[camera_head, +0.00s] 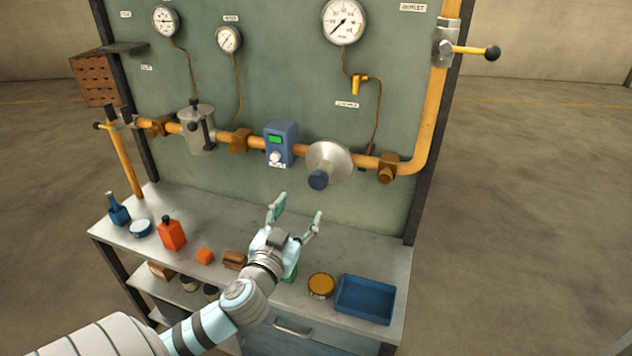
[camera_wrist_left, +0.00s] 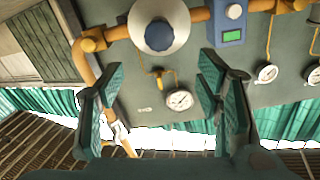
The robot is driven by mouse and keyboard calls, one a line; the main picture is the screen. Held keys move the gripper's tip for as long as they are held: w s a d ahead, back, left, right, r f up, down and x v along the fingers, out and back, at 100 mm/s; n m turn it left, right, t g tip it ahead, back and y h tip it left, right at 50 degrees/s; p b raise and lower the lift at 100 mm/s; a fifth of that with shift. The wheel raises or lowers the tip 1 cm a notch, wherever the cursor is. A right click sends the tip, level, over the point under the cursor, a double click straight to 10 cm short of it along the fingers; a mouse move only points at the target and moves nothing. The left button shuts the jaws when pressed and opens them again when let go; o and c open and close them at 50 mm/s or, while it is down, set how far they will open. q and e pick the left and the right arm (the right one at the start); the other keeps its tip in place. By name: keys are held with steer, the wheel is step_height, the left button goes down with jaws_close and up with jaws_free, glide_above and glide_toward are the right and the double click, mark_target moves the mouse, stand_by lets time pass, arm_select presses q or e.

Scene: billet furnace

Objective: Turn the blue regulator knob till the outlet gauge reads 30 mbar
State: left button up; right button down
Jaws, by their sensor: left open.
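The blue regulator knob (camera_head: 318,180) sits on the front of the round silver regulator (camera_head: 331,158) on the orange pipe. The knob also shows in the left wrist view (camera_wrist_left: 159,37), beyond the fingers. The large outlet gauge (camera_head: 344,21) is higher on the panel, its line joining the pipe right of the regulator. Its needle seems to point to the lower left; the numbers are too small to read. My left gripper (camera_head: 297,211) is open and empty, below and slightly left of the knob, apart from it. My right gripper is in neither view.
A blue meter box (camera_head: 281,144) with a green display is left of the regulator. A yellow valve lever (camera_head: 358,84) hangs below the gauge. The bench below holds an orange bottle (camera_head: 171,234), a yellow tin (camera_head: 321,286) and a blue tray (camera_head: 364,299).

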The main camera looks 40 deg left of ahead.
mark_target(317, 182)
arm_select(q)
steer(key=p+x, duration=0.1)
steer(key=x, duration=1)
steer(key=shift+w+f, duration=0.1)
steer(key=shift+w, duration=0.1)
steer(key=shift+w+a+p, duration=0.15)
steer(key=shift+w+p, duration=0.15)
steer(key=shift+w, duration=0.1)
steer(key=shift+f, duration=0.1)
steer(key=c, duration=1.2)
steer(key=shift+o, duration=0.2)
